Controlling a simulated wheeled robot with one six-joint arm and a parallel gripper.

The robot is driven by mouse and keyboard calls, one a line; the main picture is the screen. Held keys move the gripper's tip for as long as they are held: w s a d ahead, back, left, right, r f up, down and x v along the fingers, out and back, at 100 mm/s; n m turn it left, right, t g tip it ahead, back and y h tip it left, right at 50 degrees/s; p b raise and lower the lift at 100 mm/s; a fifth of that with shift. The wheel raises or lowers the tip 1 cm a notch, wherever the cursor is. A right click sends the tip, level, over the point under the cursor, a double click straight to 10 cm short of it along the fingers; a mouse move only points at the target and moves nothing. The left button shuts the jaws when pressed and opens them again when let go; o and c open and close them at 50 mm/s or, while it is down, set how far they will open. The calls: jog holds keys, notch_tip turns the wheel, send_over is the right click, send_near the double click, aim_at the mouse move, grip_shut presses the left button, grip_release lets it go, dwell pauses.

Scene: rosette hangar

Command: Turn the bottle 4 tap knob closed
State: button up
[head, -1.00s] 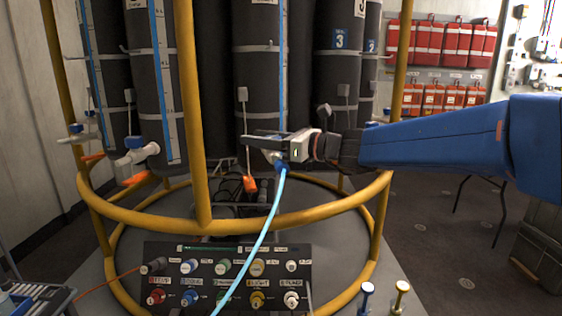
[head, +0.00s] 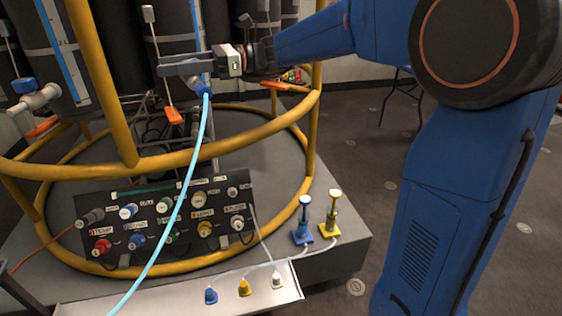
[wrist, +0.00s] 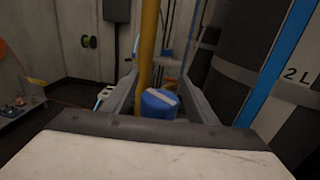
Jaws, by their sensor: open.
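My gripper (head: 172,68) reaches in from the right at the middle bottle (head: 172,25), at the height of its tap. In the wrist view my gripper (wrist: 160,78) is open, with one finger on each side of a blue tap knob (wrist: 158,103) with a pale stripe across its top. A gap shows on the knob's left; on its right I cannot tell whether the finger touches. In the head view the blue tap part (head: 201,88) shows just below the fingers, with a light blue hose (head: 190,165) running down from it. No bottle number is readable here.
A yellow ring frame (head: 240,140) with uprights surrounds the bottles. Another tap with a blue knob (head: 24,86) is at the left. A panel of coloured knobs (head: 170,255) stands in front. Blue (head: 303,225) and yellow (head: 331,215) plungers stand on the right of the platform.

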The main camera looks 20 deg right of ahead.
jog(key=w+d+n+g, duration=0.2)
jog(key=w+d+g, duration=0.1)
jog(key=d, duration=1.5)
jog(key=s+f+n+t+h, duration=0.2)
jog(key=s+f+h, duration=0.3)
jog(key=s+f, duration=0.4)
jog(key=s+d+f+n+t+h, duration=0.1)
jog(key=s+f+n+h, duration=0.3)
jog(key=s+f, duration=0.4)
jog(key=shift+s+d+f+n+t+h, duration=0.4)
jog(key=shift+s+h, duration=0.4)
jog(key=shift+s, duration=1.8)
jog(key=shift+a, duration=0.15)
